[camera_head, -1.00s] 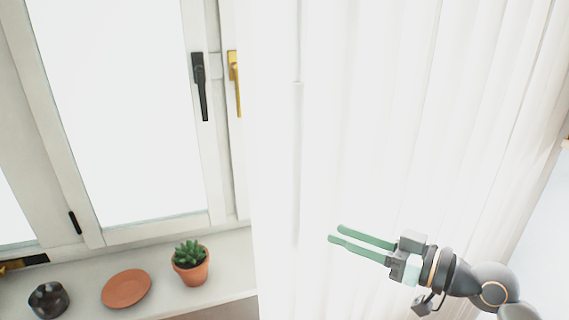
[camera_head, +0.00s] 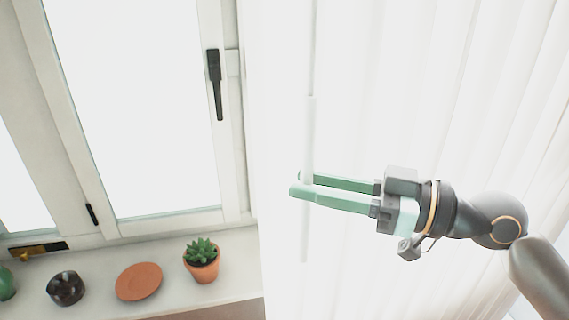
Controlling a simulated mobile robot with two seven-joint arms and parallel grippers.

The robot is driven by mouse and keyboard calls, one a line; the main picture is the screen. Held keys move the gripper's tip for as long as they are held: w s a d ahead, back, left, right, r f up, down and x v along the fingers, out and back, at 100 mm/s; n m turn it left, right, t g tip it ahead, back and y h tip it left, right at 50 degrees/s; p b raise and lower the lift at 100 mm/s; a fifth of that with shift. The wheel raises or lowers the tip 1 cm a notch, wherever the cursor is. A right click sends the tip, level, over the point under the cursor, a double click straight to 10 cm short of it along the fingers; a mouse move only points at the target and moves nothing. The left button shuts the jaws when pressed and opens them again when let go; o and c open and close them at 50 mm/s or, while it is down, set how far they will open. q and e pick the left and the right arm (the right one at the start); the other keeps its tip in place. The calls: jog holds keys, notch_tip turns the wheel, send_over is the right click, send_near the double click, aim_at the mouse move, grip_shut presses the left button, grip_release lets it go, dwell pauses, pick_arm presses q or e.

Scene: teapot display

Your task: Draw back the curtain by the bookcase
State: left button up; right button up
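The white curtain (camera_head: 430,100) hangs in folds over the middle and right of the head view. A thin white rod (camera_head: 311,60) hangs upright along its left part. My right gripper (camera_head: 296,184), with long green fingers, reaches in from the right with its tips pointing left. The rod passes between the two fingers, in front of the far one and behind the near one. The fingers look apart, though whether they touch the rod is hard to see. My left gripper is not in view. No bookcase shows.
A window with a black handle (camera_head: 215,84) is at left. On the sill (camera_head: 235,277) below stand a potted succulent (camera_head: 201,262), an orange plate (camera_head: 139,281), a dark pot (camera_head: 65,288) and a green object (camera_head: 6,283) cut by the edge.

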aim_at(284, 180)
jog(key=shift+p+x, duration=0.5)
jog(key=shift+x, duration=1.65)
jog(key=shift+c, duration=0.2)
grip_shut()
